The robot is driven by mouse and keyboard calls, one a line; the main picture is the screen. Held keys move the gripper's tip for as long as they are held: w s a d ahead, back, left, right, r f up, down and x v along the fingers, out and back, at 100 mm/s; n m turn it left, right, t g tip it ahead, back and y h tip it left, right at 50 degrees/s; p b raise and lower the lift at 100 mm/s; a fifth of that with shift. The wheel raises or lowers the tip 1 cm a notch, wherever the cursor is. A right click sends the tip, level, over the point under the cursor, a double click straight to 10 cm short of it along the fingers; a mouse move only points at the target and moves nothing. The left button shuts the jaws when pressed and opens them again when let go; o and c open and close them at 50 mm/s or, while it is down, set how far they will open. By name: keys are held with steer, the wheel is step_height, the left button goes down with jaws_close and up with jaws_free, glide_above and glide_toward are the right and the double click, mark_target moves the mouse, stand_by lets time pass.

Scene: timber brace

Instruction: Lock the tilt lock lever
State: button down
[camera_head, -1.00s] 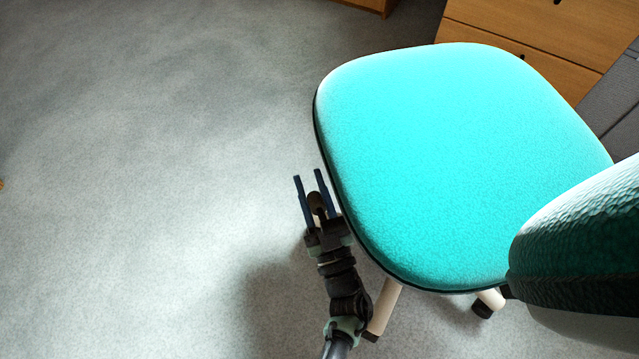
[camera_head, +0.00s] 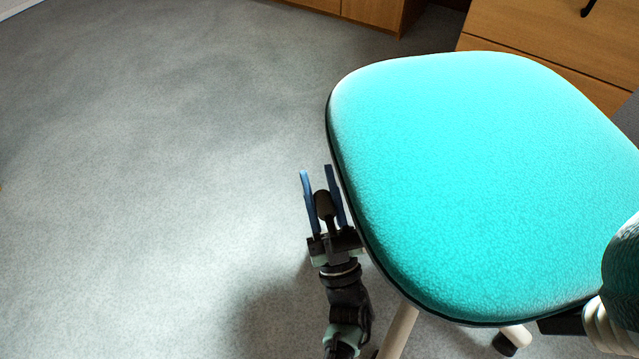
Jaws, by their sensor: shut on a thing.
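A swivel chair with a turquoise seat (camera_head: 480,180) fills the right side of the view. Its tilt lock lever shows as a dark, rounded knob (camera_head: 324,204) beside the left edge of the seat. My gripper (camera_head: 317,175) is at that edge, its two blue fingers on either side of the knob and shut on it. The fingertips reach past the knob. The rest of the lever is hidden under the seat and behind the gripper.
The chair's backrest (camera_head: 622,270) is at the lower right, and pale chair legs (camera_head: 398,333) show below the seat. Wooden drawers (camera_head: 540,40) stand behind the chair. The grey carpet (camera_head: 150,180) to the left is clear.

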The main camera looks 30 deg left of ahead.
steer(key=c, duration=0.6)
jaws_free()
steer(key=p+v, duration=0.1)
steer(key=v, duration=1.2)
